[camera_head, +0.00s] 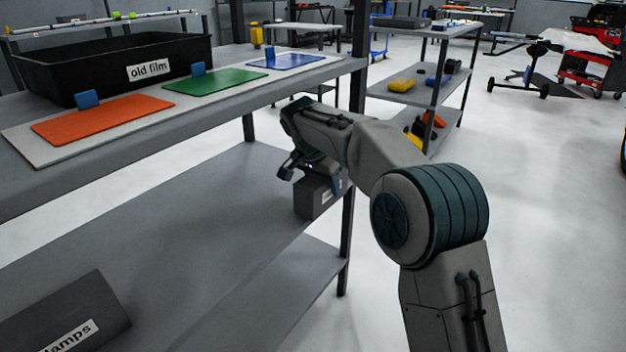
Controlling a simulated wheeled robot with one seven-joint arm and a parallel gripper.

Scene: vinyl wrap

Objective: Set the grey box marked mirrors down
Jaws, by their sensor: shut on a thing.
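A small dark grey box (308,198) is at the right end of the middle shelf (180,235), close to the rack's front right post. A bit of its pale label shows at its right side, but the word is too small to read. My gripper (305,178) is over the box, pointing down, and shut on it. The fingers are partly hidden by the wrist. I cannot tell whether the box's underside touches the shelf.
A grey box with a label ending "amps" (65,315) lies at the shelf's near left. The upper shelf holds a black "old film" bin (110,65) and orange (100,120), green (212,82) and blue (287,61) sheets. The shelf between the boxes is clear.

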